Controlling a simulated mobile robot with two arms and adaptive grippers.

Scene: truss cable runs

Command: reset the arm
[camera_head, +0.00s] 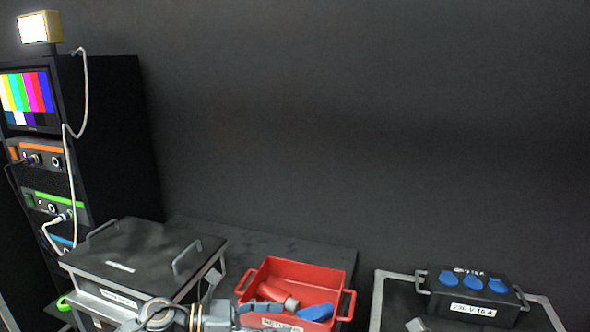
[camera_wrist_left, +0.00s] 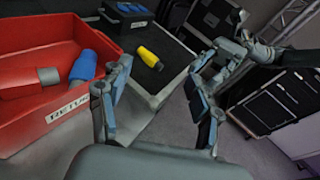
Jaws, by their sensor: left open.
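My left gripper (camera_wrist_left: 163,72) is open in the left wrist view, with its two fingers spread apart and nothing between their pads. A yellow connector (camera_wrist_left: 150,58) lies on the dark surface beyond the fingers, apart from them. In the head view, part of my left gripper (camera_head: 232,316) shows at the bottom edge, in front of the red bin (camera_head: 310,272). A grey jointed shape at the upper right of the wrist view may be my right gripper (camera_wrist_left: 258,45); its jaw state is unclear.
The red bin holds red and blue connectors (camera_head: 316,312). A black lidded case (camera_head: 140,258) stands left of it. A black power box (camera_head: 473,295) with blue caps sits at right. A rack with a colour-bar screen (camera_head: 28,92) and a white cable (camera_head: 68,160) stands at far left.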

